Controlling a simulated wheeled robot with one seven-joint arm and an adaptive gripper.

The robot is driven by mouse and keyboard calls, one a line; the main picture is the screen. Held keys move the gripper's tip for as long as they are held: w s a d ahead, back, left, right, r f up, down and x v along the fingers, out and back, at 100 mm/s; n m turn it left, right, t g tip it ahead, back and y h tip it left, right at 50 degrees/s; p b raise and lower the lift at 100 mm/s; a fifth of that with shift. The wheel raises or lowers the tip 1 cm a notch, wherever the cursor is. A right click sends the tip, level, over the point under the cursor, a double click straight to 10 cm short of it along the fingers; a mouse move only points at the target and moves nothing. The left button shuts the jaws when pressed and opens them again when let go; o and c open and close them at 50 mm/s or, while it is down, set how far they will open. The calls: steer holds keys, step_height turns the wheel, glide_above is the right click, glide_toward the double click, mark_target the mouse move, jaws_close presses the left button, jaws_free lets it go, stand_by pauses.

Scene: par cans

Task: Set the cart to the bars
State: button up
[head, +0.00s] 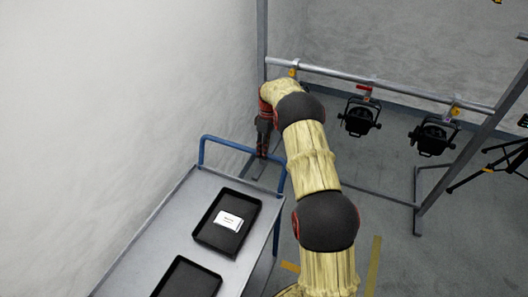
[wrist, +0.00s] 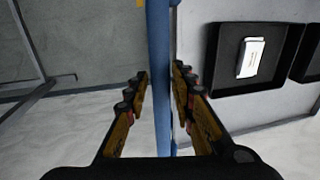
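The cart (head: 150,240) is a grey flat-topped trolley at lower left in the head view, with a blue tubular handle (head: 228,144) at its far end. My gripper (head: 263,145) points down at the right part of that handle. In the wrist view the blue handle tube (wrist: 161,100) runs between the two fingers of my gripper (wrist: 160,85). The fingers stand apart, with narrow gaps visible on both sides of the tube. The bars are a grey pipe frame (head: 400,91) beyond the cart, with black lamps (head: 359,117) hanging from it.
Two black trays lie on the cart; the farther tray (head: 251,208) holds a white card (head: 229,221). A pale wall (head: 90,90) runs close along the cart's left side. Yellow tape (head: 374,265) marks the floor. A black tripod (head: 495,165) stands at right.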

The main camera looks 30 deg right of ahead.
steer(key=shift+o, duration=1.2)
step_height(320, 180, up, 12)
steer(key=w+d, duration=0.1)
steer(key=d, duration=0.1)
steer(key=shift+w+f, duration=0.15)
steer(key=shift+f, duration=0.05)
